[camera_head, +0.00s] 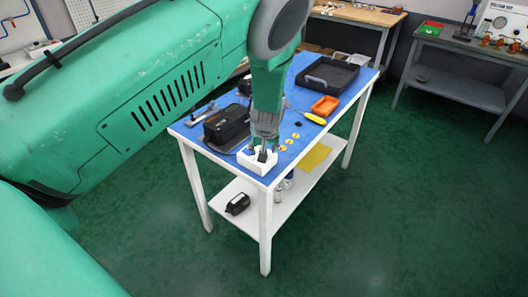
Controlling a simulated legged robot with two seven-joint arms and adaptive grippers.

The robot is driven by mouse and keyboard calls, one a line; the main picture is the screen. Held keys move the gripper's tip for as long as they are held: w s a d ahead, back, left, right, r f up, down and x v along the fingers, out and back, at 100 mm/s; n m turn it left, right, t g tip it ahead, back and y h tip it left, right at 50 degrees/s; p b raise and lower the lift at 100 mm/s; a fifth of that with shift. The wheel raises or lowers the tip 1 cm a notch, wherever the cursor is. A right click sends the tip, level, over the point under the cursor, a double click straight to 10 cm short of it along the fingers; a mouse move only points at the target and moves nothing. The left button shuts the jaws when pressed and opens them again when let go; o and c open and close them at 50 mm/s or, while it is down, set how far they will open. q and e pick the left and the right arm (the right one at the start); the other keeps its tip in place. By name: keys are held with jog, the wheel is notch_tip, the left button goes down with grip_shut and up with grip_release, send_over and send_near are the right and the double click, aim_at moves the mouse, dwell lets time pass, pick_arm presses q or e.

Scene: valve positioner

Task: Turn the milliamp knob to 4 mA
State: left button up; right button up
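I cannot make out the milliamp knob or any scale marking; at this size no knob is clear. A white box-like item (246,162) sits at the near corner of the blue-topped table (288,153). My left gripper (263,154) points down over this white item, with its dark fingertips at or just inside its top. Whether they touch anything is hidden, and I cannot tell if they are apart or closed. A black boxy device (227,124) stands on the table just left of the gripper. My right gripper is not in view.
A black tray (345,70), an orange bin (325,106), a yellow-handled tool (314,118) and small yellow discs (289,141) lie on the table. A lower shelf (290,207) holds a black item (238,204). A gauge panel (500,22) stands far right. The green floor at right is clear.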

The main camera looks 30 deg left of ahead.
pick_arm(q)
jog(key=v, duration=1)
jog(key=shift+d, duration=0.2)
